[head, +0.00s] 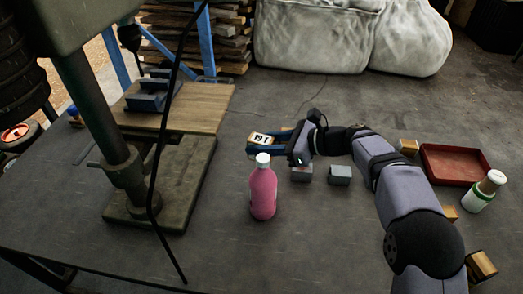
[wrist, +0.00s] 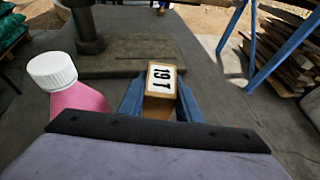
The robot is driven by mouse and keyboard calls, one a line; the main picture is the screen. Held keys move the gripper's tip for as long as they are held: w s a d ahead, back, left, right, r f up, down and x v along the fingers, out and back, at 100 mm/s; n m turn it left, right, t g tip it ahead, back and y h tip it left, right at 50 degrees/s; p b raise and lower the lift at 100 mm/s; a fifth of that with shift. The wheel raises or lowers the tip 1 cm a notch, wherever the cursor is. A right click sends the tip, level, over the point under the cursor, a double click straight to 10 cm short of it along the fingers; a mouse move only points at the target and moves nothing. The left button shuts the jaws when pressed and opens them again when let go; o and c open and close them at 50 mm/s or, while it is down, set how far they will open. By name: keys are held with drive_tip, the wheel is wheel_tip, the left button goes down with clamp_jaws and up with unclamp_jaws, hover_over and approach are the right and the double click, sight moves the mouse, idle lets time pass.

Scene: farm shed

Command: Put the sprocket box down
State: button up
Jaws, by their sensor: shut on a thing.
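The sprocket box (head: 262,139) is a small tan box with a white label reading 19T. It also shows in the wrist view (wrist: 161,82), label facing the camera. My gripper (head: 268,149) is shut on it, with one blue finger on either side; the fingers also show in the wrist view (wrist: 160,104). The box is just behind the pink bottle's white cap in the head view. Its underside is hidden, so I cannot tell whether it touches the bench.
A pink bottle (head: 263,194) stands close in front of my gripper. Grey blocks (head: 340,175) lie to its right. A drill press base (head: 185,185) is left. A red tray (head: 455,182), a white-capped bottle (head: 484,193) and tan boxes (head: 481,266) are right. The bench front is clear.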

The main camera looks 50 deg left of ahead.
drive_tip(key=shift+w+d, duration=0.1)
drive_tip(key=shift+w, duration=0.1)
drive_tip(key=w+d+r+m+t+y, duration=0.1)
drive_tip(key=w+d+r+m+t, duration=0.1)
drive_tip(key=d+r, duration=0.45)
drive_tip(key=w+d+r+m+t+y, duration=0.1)
drive_tip(key=w+d+r+m+t, duration=0.15)
drive_tip(key=r, duration=0.75)
drive_tip(key=w+d+f+m+t, duration=0.3)
drive_tip(key=d+f+t, duration=0.1)
drive_tip(key=f, duration=0.4)
drive_tip(key=w+d+f+m+t, duration=0.3)
drive_tip(key=d+f, duration=0.3)
drive_tip(key=f, duration=0.2)
drive_tip(key=shift+w+d+t+h+b, duration=0.25)
drive_tip(key=shift+d+t+h+b, duration=0.05)
drive_tip(key=shift+t+h, duration=0.15)
drive_tip(key=shift+s+f, duration=0.1)
drive_tip(key=shift+f+b, duration=0.55)
drive_tip(key=shift+f, duration=2.55)
drive_tip(key=shift+f, duration=0.1)
